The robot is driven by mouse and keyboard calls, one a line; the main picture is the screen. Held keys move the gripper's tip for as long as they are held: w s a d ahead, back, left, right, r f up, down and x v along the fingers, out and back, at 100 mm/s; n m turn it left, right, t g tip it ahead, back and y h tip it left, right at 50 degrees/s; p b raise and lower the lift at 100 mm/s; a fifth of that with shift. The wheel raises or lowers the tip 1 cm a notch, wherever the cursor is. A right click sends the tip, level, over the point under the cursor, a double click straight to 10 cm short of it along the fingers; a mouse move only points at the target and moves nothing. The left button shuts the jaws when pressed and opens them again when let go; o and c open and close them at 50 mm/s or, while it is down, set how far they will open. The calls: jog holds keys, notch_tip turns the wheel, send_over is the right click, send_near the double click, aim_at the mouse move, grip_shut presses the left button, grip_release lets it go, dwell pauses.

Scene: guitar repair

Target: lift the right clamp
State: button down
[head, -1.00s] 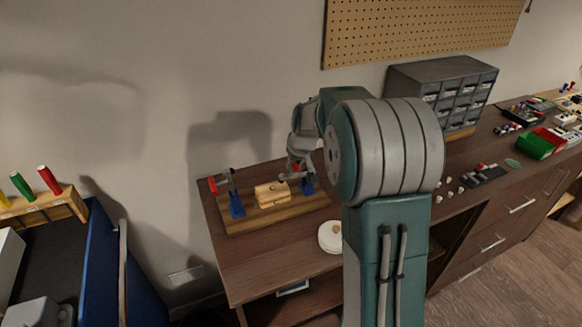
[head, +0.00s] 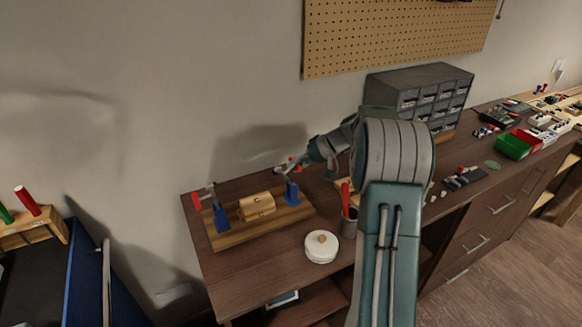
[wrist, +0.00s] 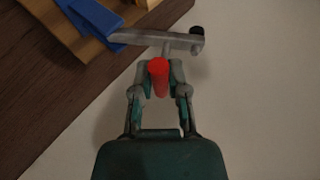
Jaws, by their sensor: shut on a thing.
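The right clamp has a blue base (head: 291,192) at the right end of the wooden board (head: 238,236), with a grey metal bar and a red handle (wrist: 159,77). My gripper (head: 303,163) is at the top of this clamp, reaching in from the right. In the wrist view, my gripper (wrist: 160,92) is shut on the red handle, with a finger on each side. The grey bar (wrist: 150,40) crosses just beyond the fingertips. The left clamp (head: 221,217) stands at the board's other end, its red handle out to the left. A light wooden block (head: 256,207) lies between the clamps.
A round white container (head: 321,248) and a dark cup with red tools (head: 348,222) stand in front of the board. A grey drawer cabinet (head: 420,95) stands to the right against the wall. The bench top (head: 235,275) is clear at front left.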

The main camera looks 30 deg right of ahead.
jog(key=shift+d+f+y, duration=0.4)
jog(key=shift+d+y, duration=0.05)
jog(key=shift+y, duration=0.25)
jog(key=shift+s, duration=0.1)
jog(key=c, duration=0.6)
grip_release()
jog(key=shift+f, duration=0.1)
jog(key=shift+c, duration=0.2)
jog(key=shift+r, duration=0.2)
jog(key=v, duration=1.2)
jog(key=shift+d+f, duration=0.2)
jog(key=shift+f, duration=0.05)
